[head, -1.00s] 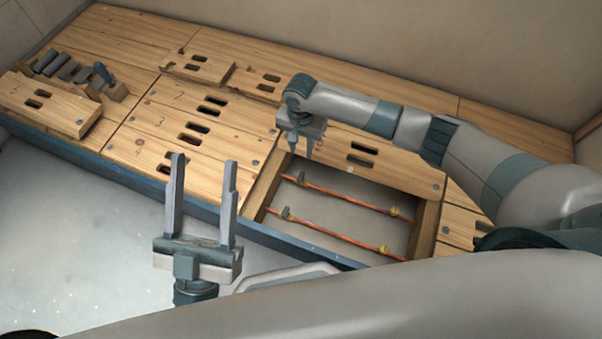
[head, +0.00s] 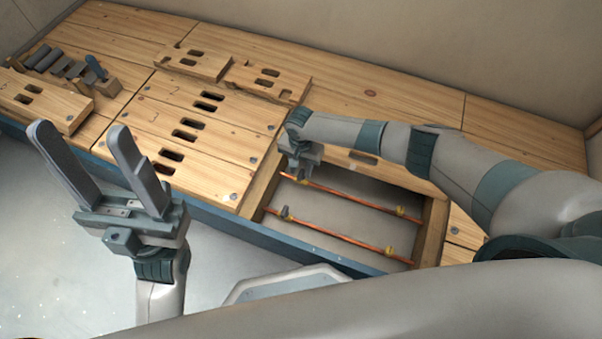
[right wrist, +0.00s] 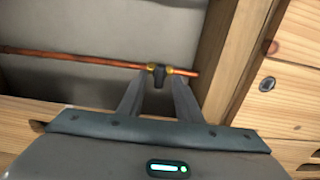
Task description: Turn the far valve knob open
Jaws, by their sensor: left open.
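The far valve knob (right wrist: 159,76) is a small dark handle on the far copper pipe (right wrist: 75,57), with brass fittings on both sides. In the right wrist view it sits between the fingertips of my right gripper (right wrist: 158,85), which look apart with a small gap on each side. In the head view my right gripper (head: 302,168) reaches down to the far pipe (head: 350,194) at its left end and mostly hides the knob. The near pipe's valve (head: 285,212) is in plain sight. My left gripper (head: 105,170) is open and empty, left of the opening.
The pipes run in a recessed opening framed by wood (head: 432,232). Slotted wooden panels (head: 200,122) cover the deck to the left, and loose panels (head: 268,80) lie on top. A rack of grey cylinders (head: 65,65) stands at the far left.

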